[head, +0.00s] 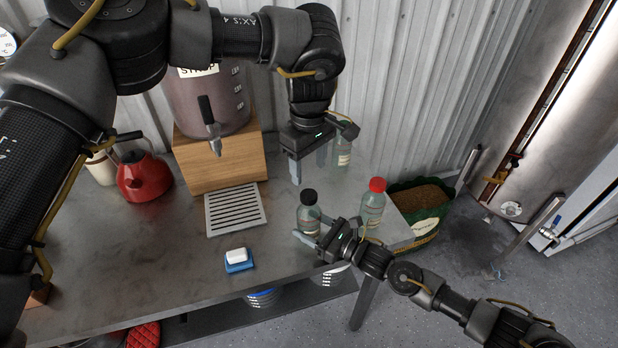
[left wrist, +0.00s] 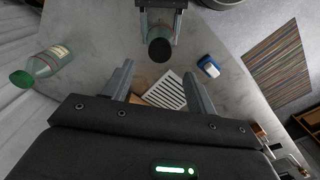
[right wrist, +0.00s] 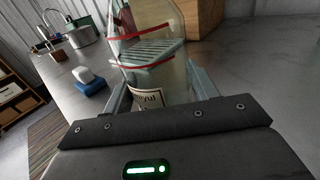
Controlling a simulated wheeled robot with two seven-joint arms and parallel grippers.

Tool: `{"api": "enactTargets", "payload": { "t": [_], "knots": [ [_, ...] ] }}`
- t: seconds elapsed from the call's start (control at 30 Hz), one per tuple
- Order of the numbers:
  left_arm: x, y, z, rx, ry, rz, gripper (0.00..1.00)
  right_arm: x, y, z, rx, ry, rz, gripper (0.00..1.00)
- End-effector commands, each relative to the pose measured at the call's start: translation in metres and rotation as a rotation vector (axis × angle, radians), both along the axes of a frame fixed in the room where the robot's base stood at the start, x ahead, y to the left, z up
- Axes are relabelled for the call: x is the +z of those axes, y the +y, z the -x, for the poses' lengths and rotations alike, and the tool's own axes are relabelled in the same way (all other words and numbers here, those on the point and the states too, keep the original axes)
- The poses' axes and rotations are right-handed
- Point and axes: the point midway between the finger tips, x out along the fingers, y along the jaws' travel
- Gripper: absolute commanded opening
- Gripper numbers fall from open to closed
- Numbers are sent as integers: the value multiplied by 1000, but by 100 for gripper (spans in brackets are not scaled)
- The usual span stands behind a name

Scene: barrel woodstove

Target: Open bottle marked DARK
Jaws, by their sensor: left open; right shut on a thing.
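A clear bottle with a black cap (head: 309,197) stands upright near the table's front right. Its cap faces up in the left wrist view (left wrist: 160,49). My right gripper (head: 314,234) is shut around the bottle's body. In the right wrist view the bottle (right wrist: 152,50) is between the fingers, its label partly hidden and the marking not clear. My left gripper (head: 308,168) points down above and behind the black cap, open and empty, apart from it. A red-capped bottle (head: 373,204) stands to the right. A green-capped bottle (left wrist: 46,64) stands behind. I cannot read DARK on any label.
A slotted drip tray (head: 236,210) and a syrup dispenser on a wooden block (head: 222,165) stand left of the bottles. A red kettle (head: 144,177) is further left. A blue and white sponge-like block (head: 238,260) lies near the front edge. The table's middle is clear.

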Motion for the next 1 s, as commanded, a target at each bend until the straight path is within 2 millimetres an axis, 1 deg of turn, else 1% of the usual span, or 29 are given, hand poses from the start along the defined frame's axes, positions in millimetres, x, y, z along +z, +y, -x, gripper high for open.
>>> {"api": "enactTargets", "payload": {
  "t": [0.1, 0.23, 0.33, 0.47, 0.7, 0.8, 1.0],
  "knots": [
    [0, 0, 0, -75, 0, 0, 57, 0, 0, 0, 0, 0, 0, 0],
    [-1, 0, 0, -94, 0, 0, 57, 0, 0, 0, 0, 0, 0, 0],
    [-6, 0, 0, -93, 1, 0, 57, 0, 0, 0, 0, 0, 0, 0],
    [-23, 0, 0, -92, 4, -1, 57, 0, 0, 0, 0, 0, 0, 0],
    [-59, 0, 0, -91, 3, 0, 57, 0, 0, 0, 0, 0, 0, 0],
    [-70, 0, 0, -90, 4, -1, 57, 0, 0, 0, 0, 0, 0, 0],
    [-80, 0, 0, -91, 1, -1, 57, 0, 0, 0, 0, 1, 1, 0]
  ]
}}
